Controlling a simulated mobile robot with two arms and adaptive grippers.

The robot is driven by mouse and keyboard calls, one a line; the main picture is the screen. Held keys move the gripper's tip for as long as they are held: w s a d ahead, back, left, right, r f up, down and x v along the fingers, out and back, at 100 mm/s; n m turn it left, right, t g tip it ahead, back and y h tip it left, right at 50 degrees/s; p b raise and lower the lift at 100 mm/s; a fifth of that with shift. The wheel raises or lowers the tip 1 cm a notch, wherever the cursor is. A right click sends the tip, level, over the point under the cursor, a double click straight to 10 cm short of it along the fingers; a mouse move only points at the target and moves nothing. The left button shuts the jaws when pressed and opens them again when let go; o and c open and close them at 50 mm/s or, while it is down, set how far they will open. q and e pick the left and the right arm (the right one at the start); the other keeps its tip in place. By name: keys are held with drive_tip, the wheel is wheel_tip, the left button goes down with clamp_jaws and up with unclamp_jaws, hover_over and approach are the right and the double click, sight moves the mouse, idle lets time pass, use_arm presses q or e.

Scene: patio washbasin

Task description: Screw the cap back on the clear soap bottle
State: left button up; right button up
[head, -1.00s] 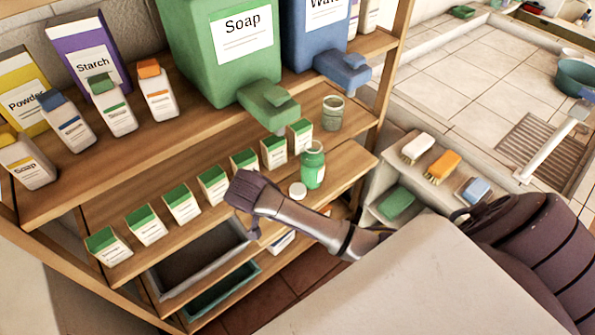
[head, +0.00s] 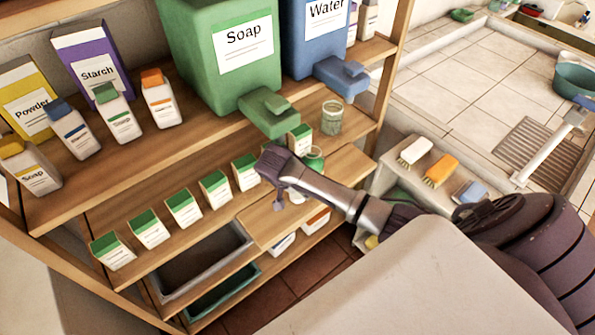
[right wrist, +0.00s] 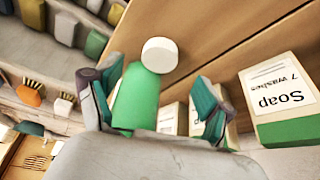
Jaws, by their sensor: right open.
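The clear soap bottle (head: 315,158), filled with green soap, stands on the middle shelf, partly hidden behind my right gripper. A green body between my fingers in the right wrist view (right wrist: 138,97) appears to be this bottle. The white round cap (right wrist: 160,55) shows beside it; in the head view it is mostly hidden under the gripper. My right gripper (head: 272,178) is over the shelf just in front of the bottle. Its fingers (right wrist: 157,95) are spread apart and hold nothing. My left gripper is out of view.
A row of green-topped soap boxes (head: 183,207) runs left of the bottle.

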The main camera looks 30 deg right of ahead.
drive_tip(key=x, duration=0.5)
drive_tip(key=shift+d, duration=0.15)
drive_tip(key=c, duration=0.8)
